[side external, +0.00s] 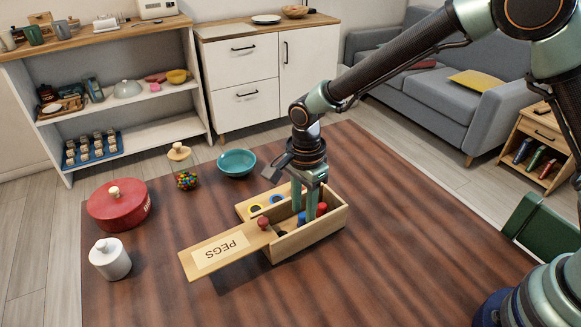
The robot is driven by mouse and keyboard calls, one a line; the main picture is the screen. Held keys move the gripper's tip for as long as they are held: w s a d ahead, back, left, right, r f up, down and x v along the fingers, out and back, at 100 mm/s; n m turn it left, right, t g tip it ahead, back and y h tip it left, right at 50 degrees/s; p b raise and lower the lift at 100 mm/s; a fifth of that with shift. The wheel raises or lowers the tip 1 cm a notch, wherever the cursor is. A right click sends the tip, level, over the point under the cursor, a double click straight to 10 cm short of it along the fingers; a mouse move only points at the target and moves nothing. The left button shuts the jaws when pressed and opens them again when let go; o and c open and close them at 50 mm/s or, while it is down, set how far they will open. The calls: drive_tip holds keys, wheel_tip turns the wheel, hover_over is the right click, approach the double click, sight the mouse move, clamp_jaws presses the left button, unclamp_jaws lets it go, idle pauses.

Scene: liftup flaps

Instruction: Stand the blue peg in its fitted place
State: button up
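A wooden box (318,233) stands on the table with its sliding lid (212,256), marked PEGS, drawn out to the left. A small blue part, which looks like the blue peg (302,218), shows inside the box. A red piece (321,209) is to its right. Behind the box, a wooden board (243,211) has a yellow-ringed place (255,208) and a blue-ringed place (277,199). My gripper (304,213) points down into the box, its fingertips close to the blue part. A gap shows between the fingers, but whether they touch the blue part is unclear.
A teal bowl (237,162), a jar of coloured balls (184,171), a red pot (118,205) and a white lidded jar (110,259) stand behind and left. The table's right side is clear.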

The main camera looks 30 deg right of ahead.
sight(303, 214)
drive_tip(key=s+d+r+n+t, duration=0.1)
drive_tip(key=d+r+n, duration=0.3)
drive_tip(key=r, duration=1.1)
drive_tip(key=s+d+r+n+t, duration=0.2)
drive_tip(key=s+d+n, duration=0.3)
drive_tip(key=d+n, duration=0.1)
drive_tip(key=s+d+r+n+t, duration=0.2)
drive_tip(key=s+d+n, duration=0.3)
drive_tip(key=d, duration=0.4)
drive_tip(key=shift+s+d+r+n+t, duration=0.3)
drive_tip(key=shift+s+r+n, duration=0.1)
drive_tip(key=shift+s+r, duration=0.1)
